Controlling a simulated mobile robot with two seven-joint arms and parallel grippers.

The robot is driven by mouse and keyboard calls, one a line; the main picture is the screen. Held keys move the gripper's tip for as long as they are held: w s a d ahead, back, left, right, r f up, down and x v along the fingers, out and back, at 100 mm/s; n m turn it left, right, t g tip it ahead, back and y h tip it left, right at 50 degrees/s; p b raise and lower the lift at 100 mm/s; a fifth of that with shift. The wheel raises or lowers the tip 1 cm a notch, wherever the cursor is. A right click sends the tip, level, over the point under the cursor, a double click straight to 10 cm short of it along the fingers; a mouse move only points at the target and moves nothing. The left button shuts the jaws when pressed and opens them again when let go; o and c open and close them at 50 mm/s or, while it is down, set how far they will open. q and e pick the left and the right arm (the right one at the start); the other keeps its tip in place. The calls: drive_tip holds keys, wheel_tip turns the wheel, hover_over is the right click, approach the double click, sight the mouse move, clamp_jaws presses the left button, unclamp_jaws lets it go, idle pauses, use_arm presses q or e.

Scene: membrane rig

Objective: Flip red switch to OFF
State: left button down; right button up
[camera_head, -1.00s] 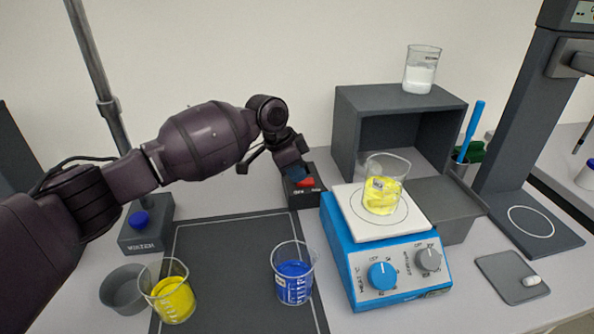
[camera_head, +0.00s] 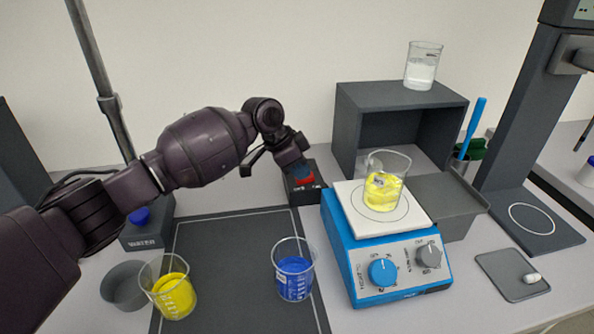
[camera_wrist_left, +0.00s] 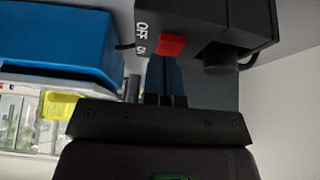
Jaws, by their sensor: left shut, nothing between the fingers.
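The red switch (camera_head: 306,180) sits on a small dark box (camera_head: 304,195) behind the black mat, left of the blue hotplate. In the left wrist view the red switch (camera_wrist_left: 173,46) shows on the dark box (camera_wrist_left: 235,25), with white OFF and ON lettering on one face. My left gripper (camera_wrist_left: 165,80) is shut and empty, its fingertips right by the switch. I cannot tell whether they touch it or which way it is tilted. My right gripper is not in view.
The blue hotplate (camera_head: 345,275) with a beaker of yellow liquid (camera_head: 383,192) stands close right of the box. A grey shelf (camera_head: 345,130) is behind it. Beakers of blue (camera_head: 293,280) and yellow (camera_head: 173,297) liquid stand in front, at the black mat (camera_head: 230,255).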

use_arm(q)
drive_tip(key=shift+r, duration=0.1)
drive_tip(key=shift+a+r, duration=0.2)
drive_tip(key=shift+r, duration=0.05)
drive_tip(key=p+v, duration=0.1)
drive_tip(key=v, duration=0.9)
